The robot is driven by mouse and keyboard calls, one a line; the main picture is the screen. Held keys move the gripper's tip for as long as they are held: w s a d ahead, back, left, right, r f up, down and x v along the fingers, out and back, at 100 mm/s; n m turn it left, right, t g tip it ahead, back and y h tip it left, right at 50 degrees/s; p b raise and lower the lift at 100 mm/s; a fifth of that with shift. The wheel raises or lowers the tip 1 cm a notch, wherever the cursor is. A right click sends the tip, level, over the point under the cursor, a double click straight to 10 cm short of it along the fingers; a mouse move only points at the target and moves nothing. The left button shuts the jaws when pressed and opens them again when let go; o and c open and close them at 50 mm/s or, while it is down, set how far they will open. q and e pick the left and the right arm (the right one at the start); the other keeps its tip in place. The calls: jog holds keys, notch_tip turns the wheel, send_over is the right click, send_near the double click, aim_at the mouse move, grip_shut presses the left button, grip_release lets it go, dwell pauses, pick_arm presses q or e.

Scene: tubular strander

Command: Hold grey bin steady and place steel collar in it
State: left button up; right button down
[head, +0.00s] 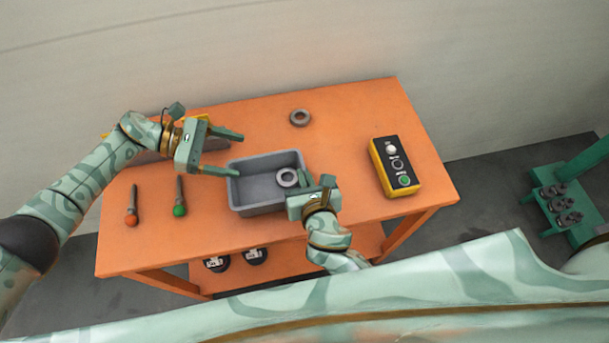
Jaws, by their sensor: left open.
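The grey bin (257,209) stands on the orange table near its front middle. A steel collar (288,177) shows inside the bin, towards its right side. A second steel collar (300,117) lies flat on the table behind the bin. My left gripper (240,153) is open and empty, with its nearer finger just above the bin's back left corner. I cannot tell if that finger touches the rim. My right gripper (315,183) is at the bin's front right corner and hides part of its right wall. Whether its fingers grip the wall is unclear.
A yellow and black button box (396,166) sits on the table's right. Red-tipped (131,206) and green-tipped (180,197) tools lie on the left. A yellow-edged holder is partly behind my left gripper. The orange table (350,110) is clear at the back right.

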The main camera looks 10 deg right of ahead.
jog(key=shift+d+f, duration=0.15)
pick_arm(q)
jog(key=shift+v, duration=0.85)
jog(key=shift+d+r, duration=0.1)
jog(key=shift+r, duration=0.1)
pick_arm(e)
jog(key=c, duration=1.6)
grip_release()
pick_arm(q)
jog(key=shift+w, duration=0.1)
jog(key=shift+f, duration=0.1)
pick_arm(e)
jog(key=v, duration=1.2)
